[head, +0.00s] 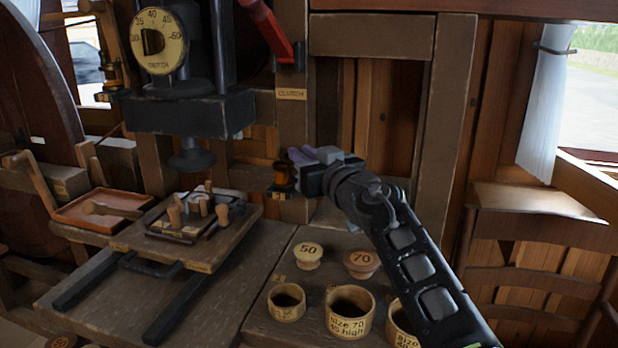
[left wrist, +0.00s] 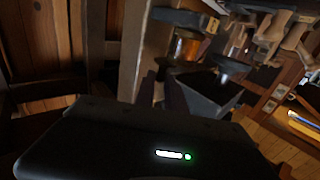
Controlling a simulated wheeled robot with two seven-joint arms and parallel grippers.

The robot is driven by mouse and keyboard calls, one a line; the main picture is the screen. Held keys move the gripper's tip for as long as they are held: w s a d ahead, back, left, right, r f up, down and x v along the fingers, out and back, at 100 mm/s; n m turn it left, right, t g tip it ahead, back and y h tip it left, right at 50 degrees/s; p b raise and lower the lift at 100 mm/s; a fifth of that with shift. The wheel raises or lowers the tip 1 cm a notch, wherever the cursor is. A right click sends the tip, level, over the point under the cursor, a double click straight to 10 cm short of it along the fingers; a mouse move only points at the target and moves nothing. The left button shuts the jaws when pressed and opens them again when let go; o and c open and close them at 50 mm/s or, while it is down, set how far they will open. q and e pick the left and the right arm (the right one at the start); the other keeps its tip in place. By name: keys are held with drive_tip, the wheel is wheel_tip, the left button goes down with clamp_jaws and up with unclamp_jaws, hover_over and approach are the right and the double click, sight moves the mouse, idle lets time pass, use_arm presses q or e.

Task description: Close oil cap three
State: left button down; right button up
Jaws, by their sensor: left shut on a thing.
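An oil cup with an amber glass body and dark fittings (head: 283,178) is fixed to the wooden post left of centre in the head view. A small tag sits below it, and I cannot read its number. My left gripper (head: 298,157) is at the upper right side of this cup, shut on a small part at its top that looks like the cap. The fingers hide that part, so I cannot tell how far it is closed. The amber cup also shows in the left wrist view (left wrist: 187,46), just beyond the dark fingers. My right gripper is not in view.
A press with a depth dial (head: 158,40) and a red clutch lever (head: 268,28) stand close by. Another oil cup (head: 88,72) is at the far left. Wooden pegs stand on a board (head: 185,262). Round cups and the 50 (head: 308,256) and 70 (head: 361,264) spools are on the bench.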

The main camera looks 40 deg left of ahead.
use_arm(q)
drive_tip(key=s+a+m+t+h+p, duration=0.4)
drive_tip(key=m+t+h+p, duration=0.5)
drive_tip(key=h+p, duration=0.5)
drive_tip(key=shift+a+m+t+h+p, duration=0.35)
drive_tip(key=shift+m+p, duration=1.05)
drive_tip(key=shift+p, duration=1.3)
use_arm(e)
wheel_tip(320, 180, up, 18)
use_arm(q)
drive_tip(key=shift+d+r, duration=0.1)
drive_tip(key=shift+r, duration=0.05)
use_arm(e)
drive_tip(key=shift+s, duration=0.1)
use_arm(q)
drive_tip(key=c, duration=1.4)
unclamp_jaws()
drive_tip(key=shift+s, duration=0.1)
drive_tip(key=s, duration=0.5)
drive_tip(key=s+p, duration=0.1)
drive_tip(key=s, duration=0.1)
drive_tip(key=shift+s+d, duration=0.25)
drive_tip(key=shift+s, duration=0.05)
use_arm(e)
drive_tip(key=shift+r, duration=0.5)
